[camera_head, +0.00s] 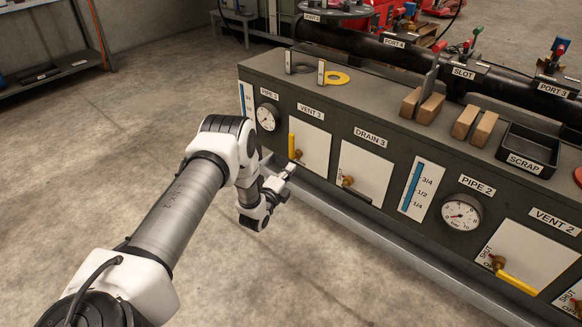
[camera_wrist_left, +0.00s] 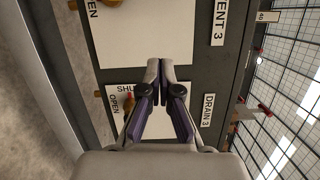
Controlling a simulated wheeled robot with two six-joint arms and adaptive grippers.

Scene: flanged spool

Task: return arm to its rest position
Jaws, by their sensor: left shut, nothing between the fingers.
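My left arm comes in from the lower left of the head view. Its gripper (camera_head: 289,170) is in front of the bench's front panel, just below the Vent 3 panel and left of the Drain 3 valve (camera_head: 347,181). In the left wrist view the gripper's fingers (camera_wrist_left: 160,65) are together at their tips, with nothing between them. The Vent 3 valve has a yellow handle (camera_head: 292,146) standing upright. In the wrist view the Drain 3 valve (camera_wrist_left: 129,99) is partly covered by a finger. My right gripper is not in view.
The dark bench (camera_head: 310,122) runs along the right side with a low ledge (camera_head: 400,250). The concrete floor at left is clear, with a shelf (camera_head: 50,70) beyond.

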